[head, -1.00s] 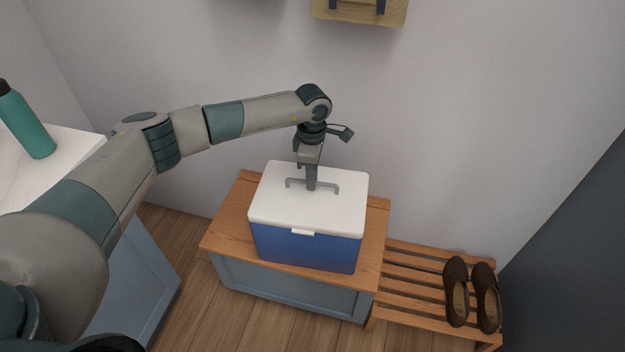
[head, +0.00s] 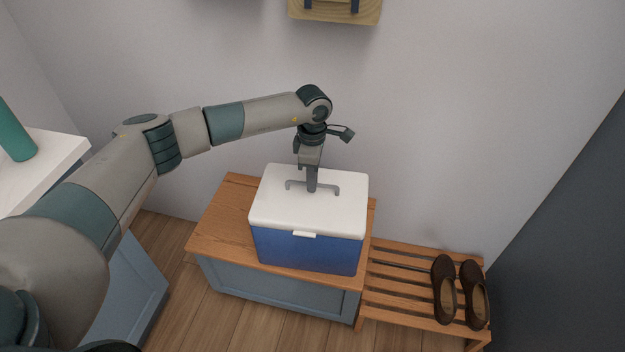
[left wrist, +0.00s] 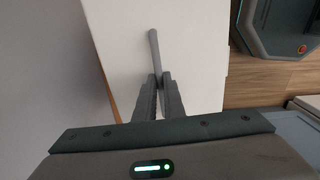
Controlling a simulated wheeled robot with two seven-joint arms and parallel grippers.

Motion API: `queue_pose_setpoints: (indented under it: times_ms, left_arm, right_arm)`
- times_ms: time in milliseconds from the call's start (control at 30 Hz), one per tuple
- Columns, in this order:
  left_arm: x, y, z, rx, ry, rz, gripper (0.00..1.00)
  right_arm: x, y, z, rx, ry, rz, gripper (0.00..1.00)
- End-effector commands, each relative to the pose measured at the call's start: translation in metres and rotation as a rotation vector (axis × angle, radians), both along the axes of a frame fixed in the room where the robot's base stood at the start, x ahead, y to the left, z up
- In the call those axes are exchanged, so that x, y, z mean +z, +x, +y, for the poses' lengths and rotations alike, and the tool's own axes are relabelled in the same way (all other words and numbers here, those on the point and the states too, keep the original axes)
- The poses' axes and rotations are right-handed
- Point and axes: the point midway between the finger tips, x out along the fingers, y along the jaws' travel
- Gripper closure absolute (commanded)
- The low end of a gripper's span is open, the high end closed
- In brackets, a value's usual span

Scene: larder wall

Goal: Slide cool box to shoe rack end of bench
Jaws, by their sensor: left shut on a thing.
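The cool box (head: 305,250) is blue with a white lid (head: 300,215) and a grey bar handle on top. It stands upright on the wooden bench top (head: 222,222), at the right end beside the shoe rack (head: 398,285). My left gripper (head: 312,186) comes down from above and is shut on the handle (head: 332,188). In the left wrist view the two fingers (left wrist: 159,82) close around the grey handle (left wrist: 153,45) over the white lid. My right gripper is not in view.
A pair of brown shoes (head: 444,290) sits at the right of the slatted rack. The bench top left of the box is bare. A green bottle (head: 15,130) stands on a white counter (head: 55,155) at left. The wall is close behind the box.

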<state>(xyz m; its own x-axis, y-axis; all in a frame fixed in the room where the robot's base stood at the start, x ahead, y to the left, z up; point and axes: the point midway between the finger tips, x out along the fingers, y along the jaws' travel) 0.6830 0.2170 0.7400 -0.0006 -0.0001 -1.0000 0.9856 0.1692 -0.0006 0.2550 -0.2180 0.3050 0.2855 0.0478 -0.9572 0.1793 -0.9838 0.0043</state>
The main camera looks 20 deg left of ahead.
Motion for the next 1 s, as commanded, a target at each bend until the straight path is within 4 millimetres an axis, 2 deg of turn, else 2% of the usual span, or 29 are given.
queue_pose_setpoints:
  times_ms: [33, 67, 100, 133, 467, 667, 867, 1000]
  left_arm:
    - [0.001, 0.000, -0.001, -0.001, -0.003, -0.001, 1.00]
    - [0.001, 0.000, -0.001, -0.001, -0.002, -0.001, 0.84]
    - [0.001, 0.000, -0.001, -0.001, -0.002, -0.001, 0.74]
    - [0.001, 0.000, -0.001, -0.001, -0.002, -0.001, 0.69]
    - [0.001, 0.000, 0.000, 0.000, -0.001, -0.001, 0.69]
    - [0.010, 0.001, -0.001, -0.001, -0.002, -0.001, 0.69]
    - [0.036, 0.001, 0.000, -0.001, 0.000, -0.003, 0.69]
    - [0.063, 0.001, 0.000, -0.001, -0.001, -0.005, 0.69]
  right_arm:
    - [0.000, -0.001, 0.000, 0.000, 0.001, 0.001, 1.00]
    - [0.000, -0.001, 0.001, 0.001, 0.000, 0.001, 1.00]
    - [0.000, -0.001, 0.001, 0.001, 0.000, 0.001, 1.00]
    - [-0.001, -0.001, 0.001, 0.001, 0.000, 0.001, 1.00]
    - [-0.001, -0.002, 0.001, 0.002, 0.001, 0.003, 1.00]
    - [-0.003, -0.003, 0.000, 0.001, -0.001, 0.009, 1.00]
    - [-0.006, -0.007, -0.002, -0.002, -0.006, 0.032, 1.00]
    - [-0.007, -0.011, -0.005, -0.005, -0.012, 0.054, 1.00]
